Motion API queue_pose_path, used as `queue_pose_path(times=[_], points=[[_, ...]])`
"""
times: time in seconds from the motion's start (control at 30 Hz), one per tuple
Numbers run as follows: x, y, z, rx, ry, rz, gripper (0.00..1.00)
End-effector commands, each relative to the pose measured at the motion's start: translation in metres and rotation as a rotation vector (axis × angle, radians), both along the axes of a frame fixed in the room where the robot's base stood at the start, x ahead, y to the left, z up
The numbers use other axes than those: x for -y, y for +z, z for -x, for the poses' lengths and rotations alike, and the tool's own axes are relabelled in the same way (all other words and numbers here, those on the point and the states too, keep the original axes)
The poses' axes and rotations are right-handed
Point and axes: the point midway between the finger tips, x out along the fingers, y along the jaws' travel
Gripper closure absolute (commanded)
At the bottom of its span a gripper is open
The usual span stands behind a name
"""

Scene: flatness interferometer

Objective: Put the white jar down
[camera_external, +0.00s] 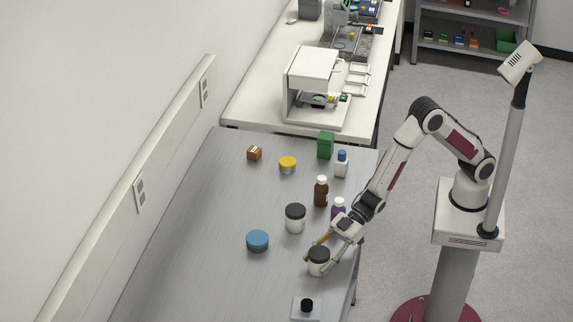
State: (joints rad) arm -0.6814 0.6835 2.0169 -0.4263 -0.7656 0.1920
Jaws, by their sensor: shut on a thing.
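A white jar with a dark lid (318,268) is between the fingers of my gripper (318,261), near the right front edge of the grey table (200,265). My gripper is shut on this jar, and the jar looks upright. I cannot tell whether its base touches the table or hangs just above it. A second white jar with a black lid (295,224) stands on the table up and to the left of my gripper.
A small black item on a light square plate (299,315) lies below the held jar. A blue round container (257,240), a purple bottle (338,205) and a brown bottle (321,184) stand nearby. The table's left part is clear.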

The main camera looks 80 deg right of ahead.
Motion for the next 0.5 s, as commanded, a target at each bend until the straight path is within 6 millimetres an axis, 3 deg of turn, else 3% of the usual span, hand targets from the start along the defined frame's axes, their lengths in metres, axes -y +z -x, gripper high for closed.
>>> queue_pose_path(times=[0.27,0.5], points=[[0.000,0.003,0.000,0.001,0.000,-0.002,0.83],[-0.001,0.018,0.000,0.003,0.002,-0.002,0.83]])
